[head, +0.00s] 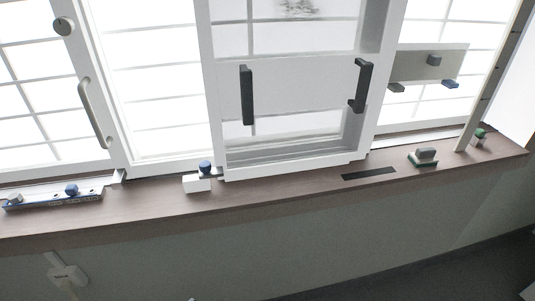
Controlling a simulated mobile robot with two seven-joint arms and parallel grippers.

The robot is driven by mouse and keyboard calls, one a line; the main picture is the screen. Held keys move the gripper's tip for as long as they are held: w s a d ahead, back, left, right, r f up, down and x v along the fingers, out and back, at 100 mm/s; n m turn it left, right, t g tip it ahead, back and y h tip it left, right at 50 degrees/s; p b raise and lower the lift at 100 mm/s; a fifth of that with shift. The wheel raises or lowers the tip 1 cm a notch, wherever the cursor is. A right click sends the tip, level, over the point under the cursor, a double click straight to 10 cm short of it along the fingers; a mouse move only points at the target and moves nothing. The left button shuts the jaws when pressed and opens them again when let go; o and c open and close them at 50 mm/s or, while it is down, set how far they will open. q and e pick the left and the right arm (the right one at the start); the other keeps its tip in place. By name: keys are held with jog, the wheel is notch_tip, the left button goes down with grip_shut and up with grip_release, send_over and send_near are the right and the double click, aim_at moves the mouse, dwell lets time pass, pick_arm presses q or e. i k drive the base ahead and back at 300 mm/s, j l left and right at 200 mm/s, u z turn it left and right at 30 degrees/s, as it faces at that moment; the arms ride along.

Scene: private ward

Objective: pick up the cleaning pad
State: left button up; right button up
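A small grey block on a dark green base (424,158) sits on the right part of the brown window ledge; it may be the cleaning pad, but it is too small to be sure. Another small green-topped item (479,136) stands farther right, near the ledge's end. Neither of my grippers can be made out in the head view, and nothing is seen touching these items.
The brown ledge (270,202) runs below white-framed windows. A white block with a blue knob (197,183) stands mid-left, and a blue-and-white strip (54,198) lies at far left. A dark slot (369,174) is left of the grey block. Dark handles (246,95) project from the middle window.

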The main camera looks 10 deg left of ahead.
aim_at(423, 156)
jog(key=i+l+u, duration=0.3)
jog(key=l, duration=0.25)
jog(key=i+l+u, duration=0.1)
jog(key=l+u, duration=0.15)
jog(key=l, duration=0.35)
jog(key=i+l+u, duration=0.1)
jog(key=l+u, duration=0.2)
jog(key=l, duration=0.3)
jog(key=l+u, duration=0.25)
jog(key=l, duration=0.4)
